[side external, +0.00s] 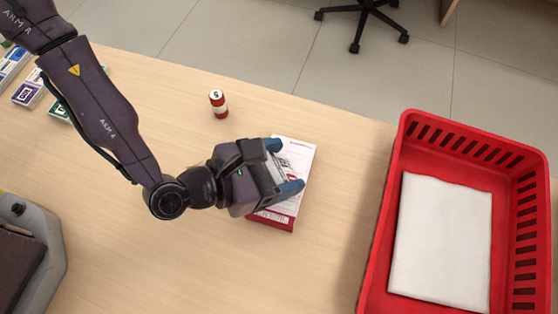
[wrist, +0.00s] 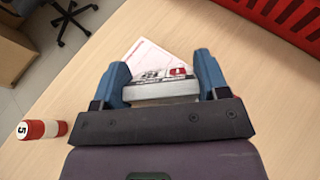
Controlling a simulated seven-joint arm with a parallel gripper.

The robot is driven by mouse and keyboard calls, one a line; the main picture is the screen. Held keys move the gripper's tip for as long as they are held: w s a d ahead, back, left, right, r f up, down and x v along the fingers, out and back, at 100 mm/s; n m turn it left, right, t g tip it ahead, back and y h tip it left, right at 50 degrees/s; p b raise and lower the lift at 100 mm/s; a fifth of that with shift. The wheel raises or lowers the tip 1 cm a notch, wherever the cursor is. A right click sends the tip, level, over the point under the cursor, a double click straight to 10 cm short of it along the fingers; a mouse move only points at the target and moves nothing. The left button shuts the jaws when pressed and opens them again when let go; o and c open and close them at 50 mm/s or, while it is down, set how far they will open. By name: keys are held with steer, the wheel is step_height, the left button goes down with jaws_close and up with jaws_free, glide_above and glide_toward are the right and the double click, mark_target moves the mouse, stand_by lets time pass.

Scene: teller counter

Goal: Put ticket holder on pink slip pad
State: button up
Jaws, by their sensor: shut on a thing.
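My gripper (side external: 283,168) is shut on the ticket holder (wrist: 163,90), a pale block with black and red print along its top. The blue fingers press its two ends in the wrist view. In the side view the holder (side external: 277,166) is partly hidden by the gripper. The pink slip pad (side external: 306,160), white and pink with a red edge, lies on the counter under the gripper. In the wrist view part of the pad (wrist: 148,56) shows beyond the holder. The holder is over the pad; I cannot tell whether they touch.
A red crate (side external: 377,230) with a white sheet or pad (side external: 440,240) inside is at the right. Small boxes (side external: 28,93) and a grey machine (side external: 45,240) are at the left. Counter around the pad is clear.

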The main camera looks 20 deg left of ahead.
steer(key=o, duration=0.9)
steer(key=shift+f, duration=0.1)
steer(key=v, duration=1.2)
